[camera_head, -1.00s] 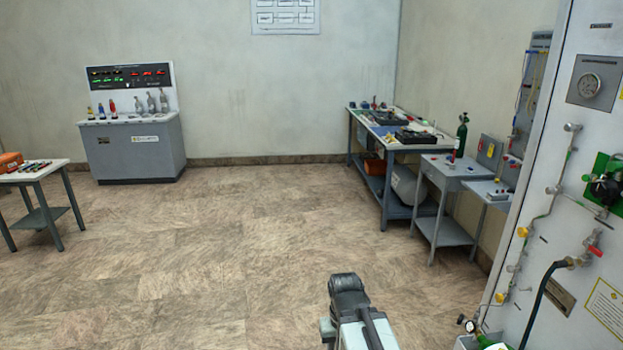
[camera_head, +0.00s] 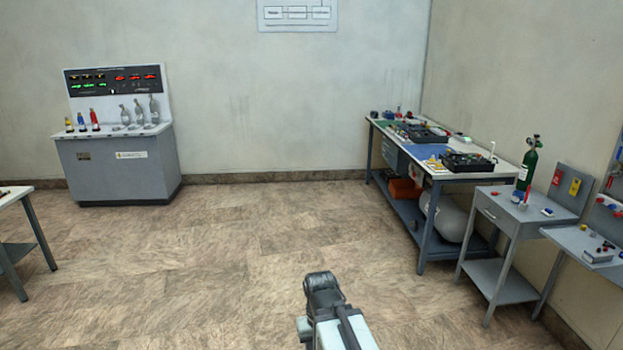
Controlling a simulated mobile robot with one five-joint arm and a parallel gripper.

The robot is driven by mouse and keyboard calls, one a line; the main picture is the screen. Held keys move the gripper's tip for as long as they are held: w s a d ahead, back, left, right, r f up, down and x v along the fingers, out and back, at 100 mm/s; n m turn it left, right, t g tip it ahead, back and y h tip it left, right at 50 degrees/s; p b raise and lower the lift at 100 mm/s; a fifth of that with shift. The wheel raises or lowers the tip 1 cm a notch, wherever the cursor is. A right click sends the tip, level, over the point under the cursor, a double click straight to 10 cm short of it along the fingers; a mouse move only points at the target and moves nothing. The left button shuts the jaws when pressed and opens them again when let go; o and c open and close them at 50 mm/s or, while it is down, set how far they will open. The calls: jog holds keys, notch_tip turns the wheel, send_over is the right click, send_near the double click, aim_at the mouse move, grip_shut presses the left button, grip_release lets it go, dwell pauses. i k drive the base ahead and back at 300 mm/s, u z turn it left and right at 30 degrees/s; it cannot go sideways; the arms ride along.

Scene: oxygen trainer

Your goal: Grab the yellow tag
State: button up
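A small yellow tag (camera_head: 575,187) hangs on the upright grey back panel (camera_head: 562,203) of a small grey table at the right. A red tag (camera_head: 557,177) hangs just left of it. Part of my arm (camera_head: 335,325) shows at the bottom middle, with a dark rounded joint at its top, well apart from the tag. No gripper fingers can be made out.
A small grey table (camera_head: 490,212) with a green cylinder (camera_head: 527,163) stands below the panel. A long workbench (camera_head: 395,137) with cases is behind it. A grey console (camera_head: 118,168) stands at the back left, another table (camera_head: 10,195) at the left edge. The middle floor is clear.

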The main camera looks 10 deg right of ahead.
aim_at(574, 191)
jog(key=z, duration=0.45)
jog(key=i, duration=1.75)
jog(key=z, duration=1.5)
jog(key=i, duration=0.9)
jog(key=z, duration=0.25)
jog(key=k, duration=0.85)
jog(key=z, duration=0.2)
jog(key=i, duration=0.8)
jog(key=u, duration=0.2)
jog(key=k, duration=0.85)
jog(key=z, duration=0.2)
jog(key=i, duration=0.9)
jog(key=u, duration=0.1)
